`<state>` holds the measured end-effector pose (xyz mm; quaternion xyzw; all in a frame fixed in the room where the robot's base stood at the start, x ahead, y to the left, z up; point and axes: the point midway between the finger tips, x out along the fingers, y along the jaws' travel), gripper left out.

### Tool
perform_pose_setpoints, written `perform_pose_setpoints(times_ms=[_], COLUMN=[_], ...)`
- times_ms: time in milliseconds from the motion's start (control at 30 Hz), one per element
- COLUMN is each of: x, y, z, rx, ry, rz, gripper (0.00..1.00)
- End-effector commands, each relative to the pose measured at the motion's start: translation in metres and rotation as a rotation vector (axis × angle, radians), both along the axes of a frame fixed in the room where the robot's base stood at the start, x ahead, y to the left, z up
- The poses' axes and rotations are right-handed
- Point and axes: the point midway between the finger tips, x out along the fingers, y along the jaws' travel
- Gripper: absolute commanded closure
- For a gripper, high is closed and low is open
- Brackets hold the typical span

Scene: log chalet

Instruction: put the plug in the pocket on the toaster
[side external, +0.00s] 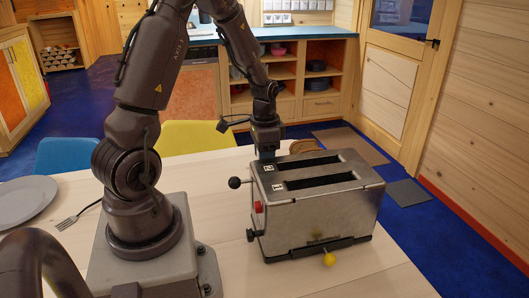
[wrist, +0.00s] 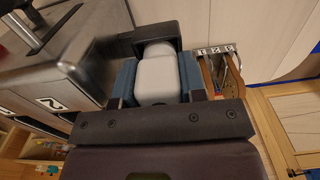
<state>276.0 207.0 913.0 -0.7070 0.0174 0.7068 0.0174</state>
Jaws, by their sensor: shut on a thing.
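The steel toaster (side external: 318,215) stands on the table with two long slots on top and dark knobs on its left end. It also fills the left of the wrist view (wrist: 75,72). My gripper (side external: 267,154) is low behind the toaster's far side, its fingertips partly hidden there. In the wrist view my gripper (wrist: 158,82) is shut on the pale grey plug (wrist: 158,70), with a blue finger on each side. The black pocket (wrist: 168,27) projects from the toaster's side around the plug's far end. How deep the plug sits in it is hidden.
A brown slatted item (side external: 303,146) lies behind the toaster; a metal strip with small numbered labels (wrist: 214,48) shows beside the plug. A grey plate (side external: 24,198) and a fork (side external: 78,215) lie at the table's left. The table right of the toaster's front is clear.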

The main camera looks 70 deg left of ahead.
Motion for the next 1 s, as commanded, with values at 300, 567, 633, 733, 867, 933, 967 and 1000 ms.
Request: perform_pose_setpoints(times_ms=[300, 567, 633, 733, 867, 933, 967, 1000], x=[0.0, 0.0, 0.0, 0.001, 0.001, 0.001, 0.001, 0.001], y=[0.0, 0.0, 0.0, 0.0, 0.001, 0.001, 0.001, 0.001], z=[-0.005, -0.005, -0.003, 0.006, 0.029, 0.046, 0.053, 0.062], rx=[0.0, 0.0, 0.001, 0.002, 0.004, 0.006, 0.006, 0.006], ry=[-0.001, 0.0, -0.001, -0.003, -0.005, -0.007, -0.007, -0.007], rz=[0.0, 0.0, 0.0, 0.0, -0.001, -0.001, -0.001, -0.001], gripper=[0.37, 0.32, 0.32, 0.32, 0.32, 0.32, 0.32, 0.32])
